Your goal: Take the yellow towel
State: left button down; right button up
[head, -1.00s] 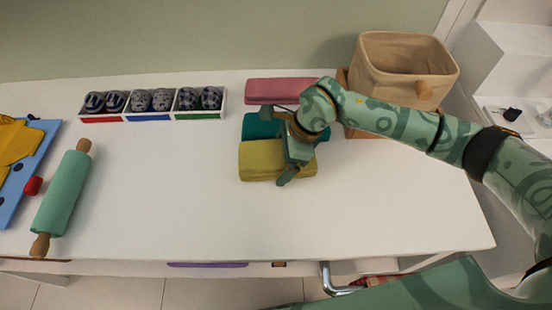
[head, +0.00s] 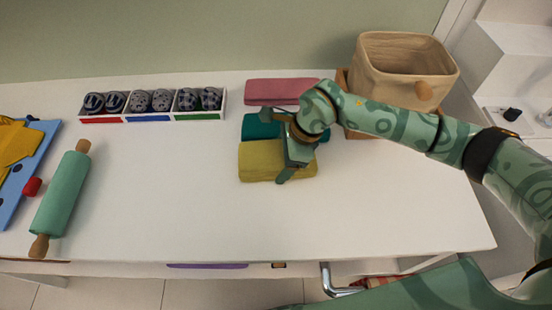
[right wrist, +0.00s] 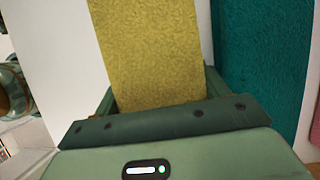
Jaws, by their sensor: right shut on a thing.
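The folded yellow towel (head: 262,162) lies on the white table, in front of a teal towel (head: 257,127) and a pink towel (head: 280,92). My right gripper (head: 286,178) reaches over the yellow towel's right part from above and is shut on it. In the right wrist view the yellow towel (right wrist: 150,50) runs in between the jaws, with the teal towel (right wrist: 265,60) beside it. The fingertips are mostly hidden there. The towel still appears to rest on the table. My left gripper is not in view.
A divided box (head: 150,117) of patterned rolled items is at the back left. A green rolling pin (head: 62,195) and a blue board (head: 30,165) lie left. The table's front middle is clear.

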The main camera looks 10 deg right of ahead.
notch_tip(320, 180, up, 7)
jog(key=p, duration=0.5)
jog(key=shift+r, duration=0.1)
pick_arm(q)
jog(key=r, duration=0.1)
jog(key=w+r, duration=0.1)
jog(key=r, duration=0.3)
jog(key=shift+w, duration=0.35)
